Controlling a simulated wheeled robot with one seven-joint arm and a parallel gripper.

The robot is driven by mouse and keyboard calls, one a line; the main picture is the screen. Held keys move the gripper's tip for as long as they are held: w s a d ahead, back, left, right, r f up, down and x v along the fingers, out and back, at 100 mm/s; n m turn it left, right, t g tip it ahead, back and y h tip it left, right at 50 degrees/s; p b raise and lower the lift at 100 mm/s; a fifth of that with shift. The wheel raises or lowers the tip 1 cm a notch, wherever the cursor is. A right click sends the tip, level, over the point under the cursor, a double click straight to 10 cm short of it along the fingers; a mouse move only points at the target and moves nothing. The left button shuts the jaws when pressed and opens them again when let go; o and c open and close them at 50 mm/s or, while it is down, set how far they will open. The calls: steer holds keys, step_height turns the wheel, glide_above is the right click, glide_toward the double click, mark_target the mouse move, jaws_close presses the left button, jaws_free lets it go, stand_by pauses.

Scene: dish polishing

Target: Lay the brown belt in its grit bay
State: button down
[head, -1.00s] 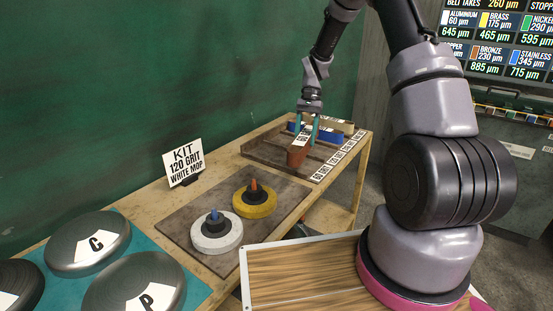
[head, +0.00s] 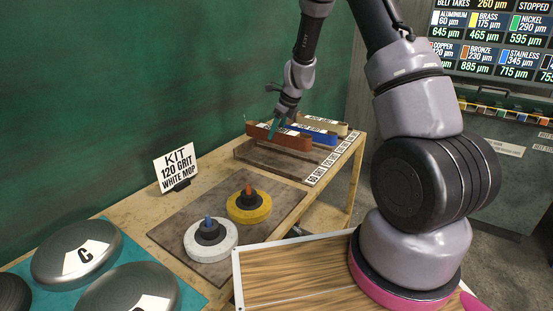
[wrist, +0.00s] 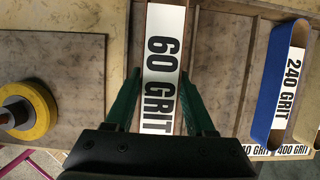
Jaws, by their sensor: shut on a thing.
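The brown belt (head: 283,138) is a long loop with a white 60 GRIT label, which shows large in the wrist view (wrist: 163,70). My gripper (head: 274,128) has its green fingers shut on the belt, one on each side of it. The belt appears held above the belt rack (head: 262,157), its long side facing the head camera. The rack's front edge carries a row of grit labels (head: 318,175). Which bay lies under the belt, and whether the belt touches the rack, I cannot tell.
A blue belt (head: 326,138), labelled 240 GRIT, and a tan belt (head: 334,124) lie in the rack beyond the brown one. A white mop (head: 210,240) and a yellow mop (head: 249,207) sit on a board left of the rack. A kit sign (head: 176,169) stands behind.

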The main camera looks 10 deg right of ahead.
step_height(320, 180, down, 9)
steer(key=shift+r, duration=0.15)
stand_by(0.4)
steer(key=shift+c, duration=1.2)
jaws_free()
